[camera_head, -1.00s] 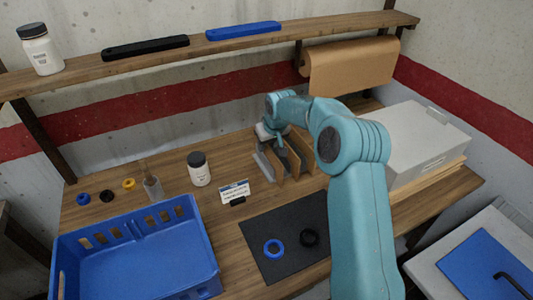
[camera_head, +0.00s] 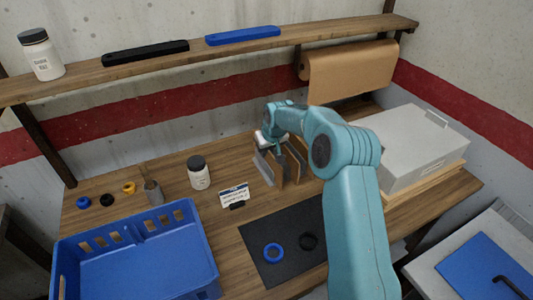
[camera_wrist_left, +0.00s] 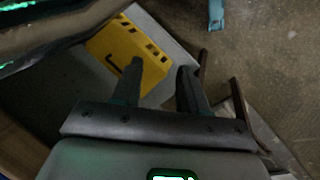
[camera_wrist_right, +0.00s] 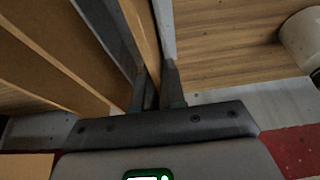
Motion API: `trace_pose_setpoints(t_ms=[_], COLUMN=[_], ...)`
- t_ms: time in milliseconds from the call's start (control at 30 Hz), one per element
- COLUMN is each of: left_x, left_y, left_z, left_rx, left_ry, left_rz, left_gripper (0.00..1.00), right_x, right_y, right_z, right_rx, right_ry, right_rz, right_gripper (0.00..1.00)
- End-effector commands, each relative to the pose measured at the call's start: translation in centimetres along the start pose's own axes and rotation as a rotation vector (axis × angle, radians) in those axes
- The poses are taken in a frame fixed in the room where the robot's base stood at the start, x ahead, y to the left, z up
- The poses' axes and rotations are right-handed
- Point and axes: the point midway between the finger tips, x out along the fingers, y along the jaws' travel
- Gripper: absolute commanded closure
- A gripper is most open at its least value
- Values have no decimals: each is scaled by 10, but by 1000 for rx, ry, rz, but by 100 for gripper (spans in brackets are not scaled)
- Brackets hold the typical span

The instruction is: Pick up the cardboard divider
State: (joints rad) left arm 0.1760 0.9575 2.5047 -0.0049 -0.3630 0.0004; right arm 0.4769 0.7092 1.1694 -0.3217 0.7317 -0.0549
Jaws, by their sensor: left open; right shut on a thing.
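Several thin cardboard dividers (camera_head: 297,157) stand upright beside a grey end plate (camera_head: 262,167) at the back of the workbench. My right gripper (camera_head: 284,165) reaches down among them from above. In the right wrist view, my right gripper (camera_wrist_right: 156,82) is shut on a tan cardboard divider (camera_wrist_right: 142,28), with a grey plate edge close beside it. The divider's lower end is hidden, so I cannot tell whether it is clear of its place. My left gripper (camera_wrist_left: 160,82) is open and empty, and it is outside the head view.
A blue crate (camera_head: 207,248), a white jar (camera_head: 199,176) and a small label card (camera_head: 234,195) stand left of the dividers. A dark mat (camera_head: 267,229) with two rings lies in front. A grey box (camera_head: 415,150) stands right. A shelf (camera_head: 80,73) runs above.

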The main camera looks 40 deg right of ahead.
Motion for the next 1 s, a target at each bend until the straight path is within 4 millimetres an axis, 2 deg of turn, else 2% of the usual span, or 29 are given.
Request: trace_pose_setpoints(t_ms=[167, 267, 533, 700, 833, 1000], left_x=[4, 5, 4, -5, -11, -16], left_y=[-1, -2, -2, 2, 4, 6], left_z=[0, 0, 0, 0, 0, 0], left_rx=[0, 0, 0, 0, 0, 0], left_ry=[0, 0, 0, 0, 0, 0], left_rz=[0, 0, 0, 0, 0, 0], left_gripper=[57, 57, 57, 57, 57, 57], right_x=[-20, -39, -105, -145, -166, -179], right_y=[0, 0, 0, 0, 0, 0], right_z=[-10, -18, -45, -61, -69, -74], right_rx=[-1, -1, 0, -1, 0, 0], right_ry=[7, 8, 9, 6, 5, 3], right_rz=[1, 1, 1, 1, 0, 0], right_gripper=[100, 100, 100, 100, 100, 100])
